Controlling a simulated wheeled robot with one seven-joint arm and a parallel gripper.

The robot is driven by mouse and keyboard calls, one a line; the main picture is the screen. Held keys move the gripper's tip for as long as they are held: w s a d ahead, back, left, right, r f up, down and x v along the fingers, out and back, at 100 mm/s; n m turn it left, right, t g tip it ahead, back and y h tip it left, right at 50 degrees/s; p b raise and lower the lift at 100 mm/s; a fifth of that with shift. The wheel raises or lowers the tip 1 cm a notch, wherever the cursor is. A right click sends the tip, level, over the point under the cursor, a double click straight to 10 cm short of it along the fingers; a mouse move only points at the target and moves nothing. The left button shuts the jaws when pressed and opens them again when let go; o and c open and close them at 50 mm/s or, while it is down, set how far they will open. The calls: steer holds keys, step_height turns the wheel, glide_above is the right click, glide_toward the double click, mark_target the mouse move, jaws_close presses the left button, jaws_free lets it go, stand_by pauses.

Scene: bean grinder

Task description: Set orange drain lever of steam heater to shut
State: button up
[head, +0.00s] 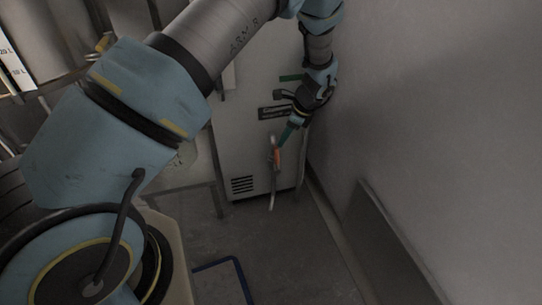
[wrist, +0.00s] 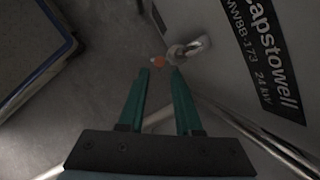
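The steam heater (head: 228,140) is a pale box with a dark label, standing against the back by the right wall. Its orange drain lever (head: 277,160) hangs at the front on a pale pipe; in the wrist view its orange end (wrist: 155,61) shows beside the metal valve fitting (wrist: 188,49). My gripper (head: 284,138) is at the lever's upper end in the head view. In the wrist view the two green fingers (wrist: 159,72) are apart, with the lever and fitting just beyond their tips. No grip on the lever shows; exact contact is hard to tell.
The label plate (wrist: 270,50) is on the heater face close to the right of my fingers. A wall (head: 430,110) stands close on the right, with a grey panel (head: 395,240) leaning there. A table (head: 185,176) is left of the heater.

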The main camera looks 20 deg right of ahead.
mark_target(277, 160)
steer(key=b+x, duration=0.1)
steer(key=x, duration=0.9)
steer(key=shift+s, duration=0.1)
jaws_close()
stand_by(1.2)
